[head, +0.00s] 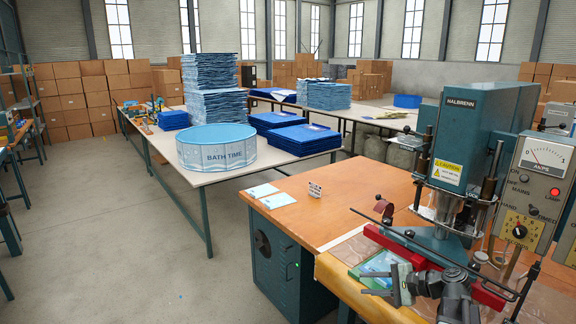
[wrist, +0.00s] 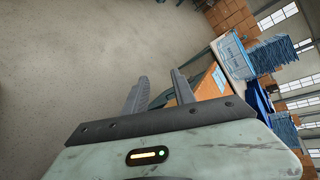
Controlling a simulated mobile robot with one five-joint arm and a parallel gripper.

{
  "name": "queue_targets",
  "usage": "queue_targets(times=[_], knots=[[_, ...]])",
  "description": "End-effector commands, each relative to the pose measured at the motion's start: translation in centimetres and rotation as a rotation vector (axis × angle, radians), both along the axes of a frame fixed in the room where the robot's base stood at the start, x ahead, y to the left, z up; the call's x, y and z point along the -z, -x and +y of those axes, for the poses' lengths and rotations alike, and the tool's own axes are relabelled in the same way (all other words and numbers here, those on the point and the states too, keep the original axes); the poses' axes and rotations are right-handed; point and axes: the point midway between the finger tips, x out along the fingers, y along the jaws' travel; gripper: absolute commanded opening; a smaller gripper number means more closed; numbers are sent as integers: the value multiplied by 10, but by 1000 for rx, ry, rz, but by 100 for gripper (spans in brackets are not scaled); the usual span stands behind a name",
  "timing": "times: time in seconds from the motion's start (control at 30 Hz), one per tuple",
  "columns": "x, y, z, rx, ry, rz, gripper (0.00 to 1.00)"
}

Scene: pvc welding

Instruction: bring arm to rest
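My gripper (wrist: 159,76) shows in the wrist view with its two dark fingers apart and nothing between them. Beyond the fingers are bare grey floor and, to the right, an orange bench top, tilted in this view. In the head view my gripper (head: 388,285) is at the lower right, in front of the welding machine (head: 475,130) and over the front of the orange bench (head: 330,205). Its fingers point left, and I cannot tell their gap in this view.
A red bar (head: 410,250) and a green-edged sheet (head: 378,268) lie close behind my gripper. The control box (head: 540,185) stands at right. A round blue pool (head: 215,147) and stacked blue sheets (head: 218,105) stand on the white table (head: 205,178). The floor (head: 110,230) at left is free.

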Motion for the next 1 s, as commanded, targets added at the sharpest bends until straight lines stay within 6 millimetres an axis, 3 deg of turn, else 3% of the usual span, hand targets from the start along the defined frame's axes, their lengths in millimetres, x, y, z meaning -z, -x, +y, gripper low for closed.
queue_targets(times=[0.03,0.1,0.2,0.3,0.37,0.47,0.6,0.73,1.0], knots=[[10,-1,49,-95,62,21,32],[29,5,104,-222,169,46,32],[56,21,164,-394,336,64,32],[80,42,203,-556,511,69,32],[93,55,217,-656,628,67,32],[112,74,215,-805,838,67,32],[125,86,168,-924,1062,97,32],[127,90,138,-1024,1189,111,32],[127,91,137,-1066,1196,87,32]])
